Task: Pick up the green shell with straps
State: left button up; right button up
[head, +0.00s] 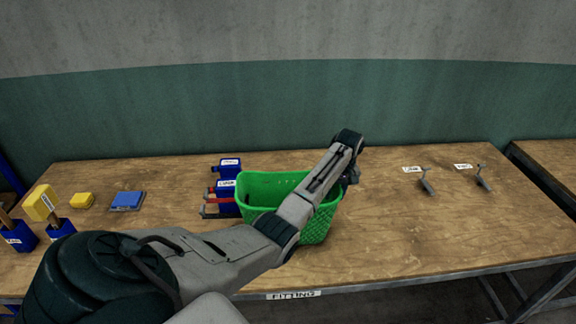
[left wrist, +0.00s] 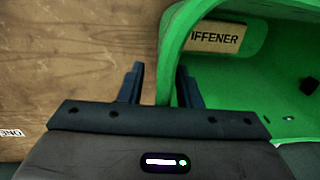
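The green shell (head: 318,229) stands on the table near its middle, open side up, with a patterned outer wall. My left arm crosses in front and hides part of it. My left gripper (head: 351,181) is at the shell's right rim. In the left wrist view my left gripper (left wrist: 160,76) is open, with one finger over the table side and the other inside the green shell (left wrist: 178,42); the rim lies between them. Whether either finger touches is unclear. A label reading "IFFENER" shows inside the shell. No straps can be clearly told on it. My right gripper is not in view.
Blue labelled holders (head: 229,168) with red and grey bars stand close left of the shell. A blue block (head: 127,201), a yellow block (head: 82,200) and a yellow-headed tool (head: 40,203) are further left. Two small grey brackets (head: 427,184) lie right. The table's right-front is clear.

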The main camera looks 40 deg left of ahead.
pick_arm(q)
jog(key=shift+d, duration=0.1)
grip_shut()
jog(key=shift+r, duration=0.15)
